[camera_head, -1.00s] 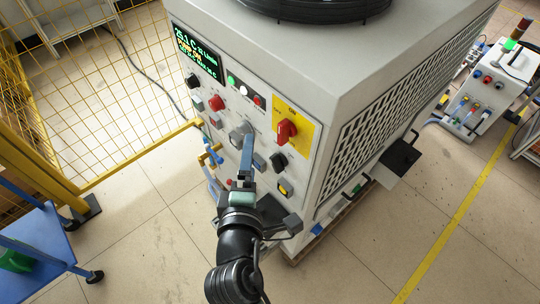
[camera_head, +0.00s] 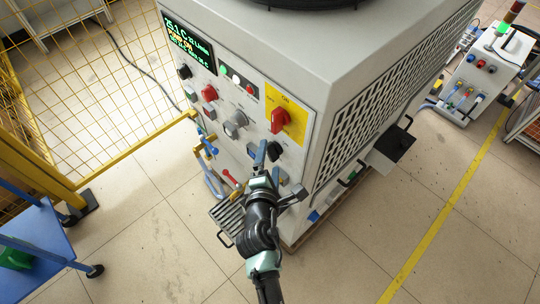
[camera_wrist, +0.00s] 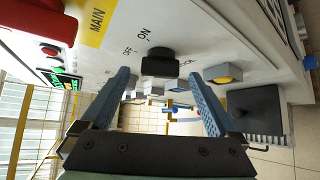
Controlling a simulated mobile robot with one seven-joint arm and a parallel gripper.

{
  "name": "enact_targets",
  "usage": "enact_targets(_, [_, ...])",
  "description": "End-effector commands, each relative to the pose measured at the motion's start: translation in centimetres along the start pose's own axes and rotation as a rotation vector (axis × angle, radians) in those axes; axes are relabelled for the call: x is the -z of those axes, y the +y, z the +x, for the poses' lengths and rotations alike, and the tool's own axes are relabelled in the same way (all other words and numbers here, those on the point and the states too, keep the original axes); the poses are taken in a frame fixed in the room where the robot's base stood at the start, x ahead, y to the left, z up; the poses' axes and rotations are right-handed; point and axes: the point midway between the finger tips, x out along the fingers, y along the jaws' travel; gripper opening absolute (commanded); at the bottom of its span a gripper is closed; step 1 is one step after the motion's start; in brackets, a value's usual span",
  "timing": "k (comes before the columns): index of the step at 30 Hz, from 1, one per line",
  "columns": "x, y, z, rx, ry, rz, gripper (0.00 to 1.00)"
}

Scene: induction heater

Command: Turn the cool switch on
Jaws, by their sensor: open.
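A black rotary switch (camera_head: 274,151) is on the front panel of the grey machine, below the red switch on the yellow plate. It also shows in the wrist view (camera_wrist: 160,63), with ON and OFF marks beside it and another label too small to read surely. My gripper (camera_head: 266,160) is at the panel, close to this black switch. In the wrist view my gripper (camera_wrist: 159,74) is open, with its two blue fingers apart and the black knob between and just beyond the tips. I cannot tell whether either finger touches it.
A large red main switch (camera_head: 280,120), a grey knob (camera_head: 235,124) and a yellow button (camera_wrist: 224,73) are close by on the panel. Pipes (camera_head: 208,148) stick out at the panel's left. A yellow mesh fence (camera_head: 85,75) stands left. Floor in front is clear.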

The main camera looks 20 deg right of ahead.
Motion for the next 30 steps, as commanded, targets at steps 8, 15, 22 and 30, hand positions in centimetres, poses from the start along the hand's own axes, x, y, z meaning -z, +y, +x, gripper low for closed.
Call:
enact_targets(8, [0.0, 0.0, 1.8, 0.000, 0.000, 0.001, 0.95])
enact_targets(15, [0.0, 0.0, 1.8, 0.000, 0.000, 0.001, 0.95])
enact_targets(22, [0.0, 0.0, 1.8, 0.000, 0.000, 0.001, 0.57])
enact_targets(30, [0.0, 0.0, 1.8, 0.000, 0.000, 0.001, 0.09])
